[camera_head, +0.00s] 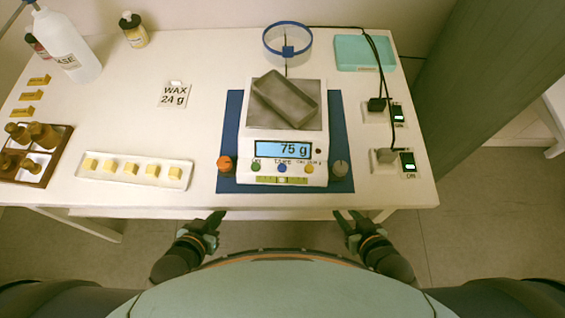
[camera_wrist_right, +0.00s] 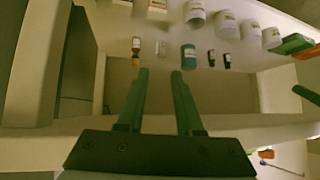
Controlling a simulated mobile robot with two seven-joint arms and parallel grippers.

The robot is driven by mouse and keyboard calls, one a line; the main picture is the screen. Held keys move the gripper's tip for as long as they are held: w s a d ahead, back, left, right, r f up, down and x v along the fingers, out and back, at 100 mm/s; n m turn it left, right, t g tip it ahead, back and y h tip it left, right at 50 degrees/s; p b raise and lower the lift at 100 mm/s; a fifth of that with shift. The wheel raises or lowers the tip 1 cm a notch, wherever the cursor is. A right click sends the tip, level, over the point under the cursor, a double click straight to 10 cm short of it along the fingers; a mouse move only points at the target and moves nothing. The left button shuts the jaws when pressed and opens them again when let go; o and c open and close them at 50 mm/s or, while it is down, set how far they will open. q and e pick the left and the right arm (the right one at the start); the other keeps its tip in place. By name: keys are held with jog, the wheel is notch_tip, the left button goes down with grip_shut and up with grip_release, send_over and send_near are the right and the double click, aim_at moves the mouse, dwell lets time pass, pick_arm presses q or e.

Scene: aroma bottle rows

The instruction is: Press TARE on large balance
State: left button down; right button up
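The large balance (camera_head: 284,180) stands on a blue mat (camera_head: 341,130) at the right part of the table. Its display (camera_head: 285,149) reads 75 g. Below the display are a green button (camera_head: 255,167), the blue button under the TARE label (camera_head: 282,168) and a yellow button (camera_head: 309,168). My right gripper (camera_head: 348,217) is in front of the table edge, apart from the balance; its fingers (camera_wrist_right: 160,88) stand apart and empty in the wrist view. My left gripper (camera_head: 207,222) is also before the edge, apparently open and empty.
An orange knob (camera_head: 224,163) and a grey knob (camera_head: 340,168) flank the balance. A blue-rimmed ring (camera_head: 287,45) stands behind it. Plugs and cables (camera_head: 384,156) lie right. A white tray of yellow cubes (camera_head: 134,171) lies left. The wrist view shows several jars (camera_wrist_right: 227,25).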

grip_shut()
dwell(0.9)
